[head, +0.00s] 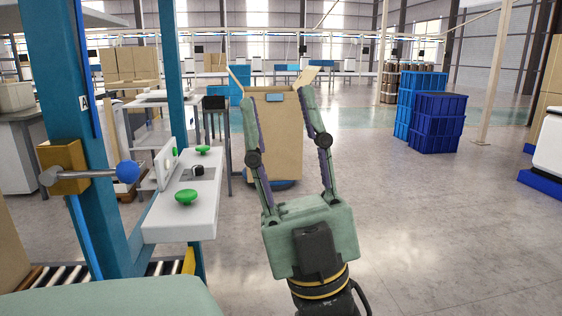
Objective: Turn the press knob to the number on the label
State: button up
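A white press console (180,222) stands left of centre, in front of a blue post. A small black knob (198,170) sits in a grey recess on its top, between two green mushroom buttons, a near one (187,197) and a far one (203,149). The knob's setting is too small to read. A small upright white plate (166,165) stands at the console's left edge; I can read no number on it. My gripper (278,93) is open and empty, its two long fingers pointing up, right of the console and apart from it.
A lever with a blue ball (127,172) sticks out from a yellow block on the blue post (60,110), which bears a letter "A". An open cardboard box (285,150) stands behind my gripper. Blue crates (437,120) are at the right. The floor at right front is clear.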

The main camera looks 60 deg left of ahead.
aim_at(197, 170)
jog(key=i+l+u, duration=0.1)
jog(key=i+u, duration=0.3)
jog(key=i, duration=0.15)
jog(key=i+l+u, duration=0.25)
jog(key=i+u, duration=0.45)
jog(key=u, duration=0.25)
jog(key=i+u, duration=0.25)
jog(key=u, duration=0.2)
jog(key=i+l+u, duration=0.2)
jog(key=u, duration=0.3)
